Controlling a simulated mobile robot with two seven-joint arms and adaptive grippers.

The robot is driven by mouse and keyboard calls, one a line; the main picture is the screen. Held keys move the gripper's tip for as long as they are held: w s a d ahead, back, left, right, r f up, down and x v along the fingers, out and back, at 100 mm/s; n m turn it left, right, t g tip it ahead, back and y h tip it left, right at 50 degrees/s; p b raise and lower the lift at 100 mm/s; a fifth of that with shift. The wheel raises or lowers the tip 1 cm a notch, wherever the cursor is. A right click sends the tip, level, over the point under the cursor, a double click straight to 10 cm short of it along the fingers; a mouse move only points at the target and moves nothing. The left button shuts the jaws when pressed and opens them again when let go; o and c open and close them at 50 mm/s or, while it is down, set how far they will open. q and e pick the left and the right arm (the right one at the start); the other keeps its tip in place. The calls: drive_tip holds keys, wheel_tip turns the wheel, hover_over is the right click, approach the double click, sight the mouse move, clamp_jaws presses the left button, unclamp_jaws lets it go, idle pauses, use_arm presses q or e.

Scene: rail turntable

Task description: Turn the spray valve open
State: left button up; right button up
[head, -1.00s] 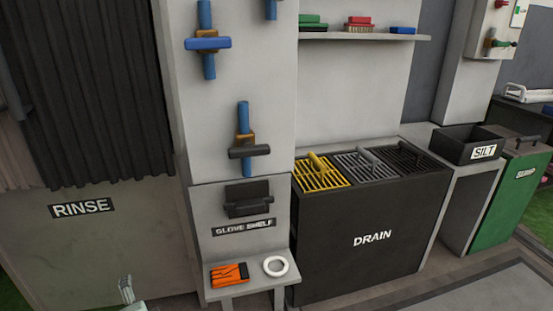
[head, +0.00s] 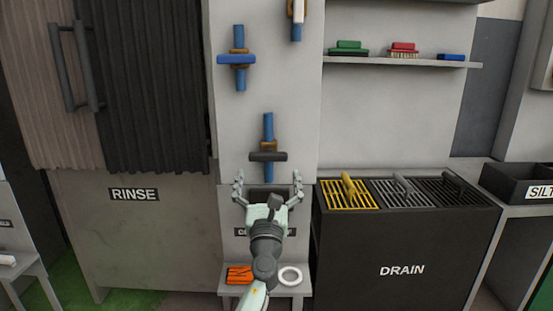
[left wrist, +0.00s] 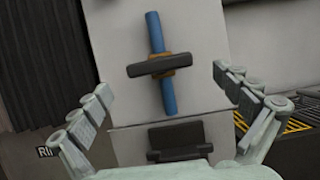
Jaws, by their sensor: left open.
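A valve with a black handle (head: 268,156) sits on a blue pipe on the grey wall panel. Its handle lies crosswise to the upright pipe. It also shows in the left wrist view (left wrist: 159,65), between and beyond my fingertips. A valve with a blue handle (head: 238,59), also crosswise, is higher on the panel. A third valve with a white handle (head: 298,10) is cut off at the top. None carries a readable spray label. My left gripper (head: 268,177) is open and empty, its fingers spread just below the black handle in the head view. My right gripper is not in view.
A shelf below holds an orange glove (head: 239,275) and a white ring (head: 290,276). The DRAIN cabinet (head: 402,245) with coloured grates stands at right. The RINSE stall (head: 165,240) with a curtain is at left. Brushes lie on a wall shelf (head: 400,65).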

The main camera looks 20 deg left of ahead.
sight(268, 159)
use_arm(q)
drive_tip(key=x, duration=0.7)
drive_tip(key=shift+w+a, duration=0.1)
drive_tip(key=shift+a, duration=0.05)
drive_tip(key=shift+c, duration=0.2)
drive_tip(key=shift+f, duration=0.1)
drive_tip(key=c, duration=1)
